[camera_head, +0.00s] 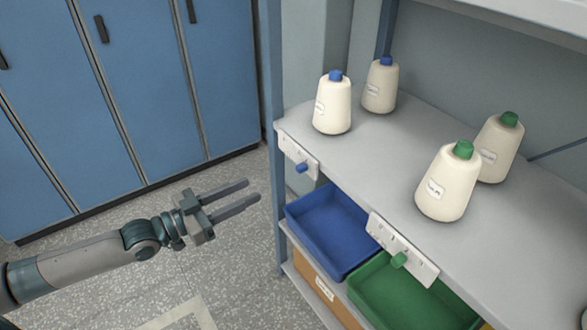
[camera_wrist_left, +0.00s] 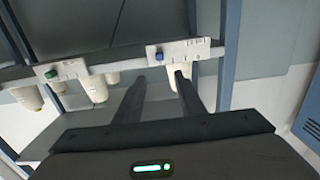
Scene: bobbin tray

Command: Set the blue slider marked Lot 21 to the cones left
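The blue slider (camera_head: 302,167) is a small knob on a white plate (camera_head: 290,146) at the shelf's front edge, near its left post. The knob sits toward the plate's right end; the plate's marks are too small to read. Two white cones with blue tops (camera_head: 333,107) (camera_head: 380,88) stand on the shelf behind it. My left gripper (camera_head: 252,190) is open and empty, left of the knob and apart from it. In the left wrist view, where the scene appears upside down, the blue slider (camera_wrist_left: 159,56) shows beyond the open fingers (camera_wrist_left: 160,80). My right gripper is out of view.
A green slider (camera_head: 399,260) sits on another plate farther right. Two green-topped cones (camera_head: 447,184) (camera_head: 498,148) stand above it. A blue bin (camera_head: 330,229) and a green bin (camera_head: 405,300) are below. The shelf post (camera_head: 272,100) is near. Blue lockers (camera_head: 130,90) stand at left; the floor between is clear.

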